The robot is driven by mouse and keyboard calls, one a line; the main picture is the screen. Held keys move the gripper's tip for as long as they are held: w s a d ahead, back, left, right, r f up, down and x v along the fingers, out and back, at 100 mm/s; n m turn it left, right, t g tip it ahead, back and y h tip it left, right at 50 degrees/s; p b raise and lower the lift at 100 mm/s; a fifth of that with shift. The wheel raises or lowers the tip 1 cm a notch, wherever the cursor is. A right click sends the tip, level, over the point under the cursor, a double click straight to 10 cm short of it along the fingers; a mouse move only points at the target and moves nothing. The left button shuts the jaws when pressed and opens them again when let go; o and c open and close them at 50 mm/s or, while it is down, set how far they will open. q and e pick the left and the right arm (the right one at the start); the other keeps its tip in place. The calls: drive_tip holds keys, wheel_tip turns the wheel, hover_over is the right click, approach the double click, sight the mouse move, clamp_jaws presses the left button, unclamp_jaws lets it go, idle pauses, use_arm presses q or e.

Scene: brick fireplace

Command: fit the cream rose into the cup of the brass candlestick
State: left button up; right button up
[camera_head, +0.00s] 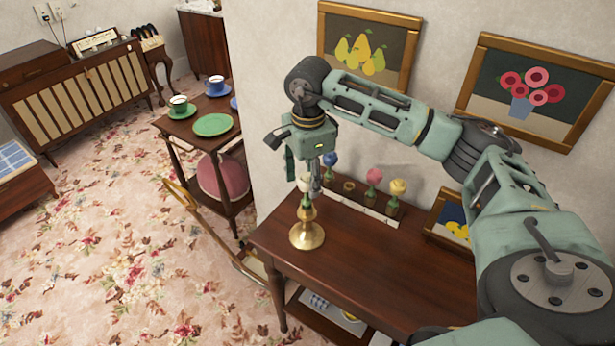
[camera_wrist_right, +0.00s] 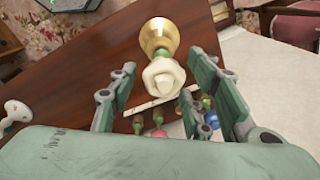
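The brass candlestick (camera_head: 307,237) stands upright near the left end of the dark wooden table. The cream rose (camera_head: 305,184) is upright directly above it, with its green stem base at the cup. How deep the stem sits in the cup is hidden. My right gripper (camera_head: 304,181) points down over the rose from above. In the right wrist view the fingers of my right gripper (camera_wrist_right: 168,88) are spread, with the cream rose (camera_wrist_right: 163,77) between them and gaps on both sides. The brass base (camera_wrist_right: 159,36) shows beyond the rose. My left gripper is out of view.
Behind the candlestick, a row holds a blue flower (camera_head: 330,159), a pink flower (camera_head: 374,176) and a yellow flower (camera_head: 398,187). A small framed picture (camera_head: 447,222) leans at the right. A side table with a green plate (camera_head: 213,125) stands left. The table front is clear.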

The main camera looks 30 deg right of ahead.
drive_tip(key=shift+o, duration=0.2)
wheel_tip(320, 180, up, 12)
drive_tip(key=shift+s, duration=0.15)
idle(0.5)
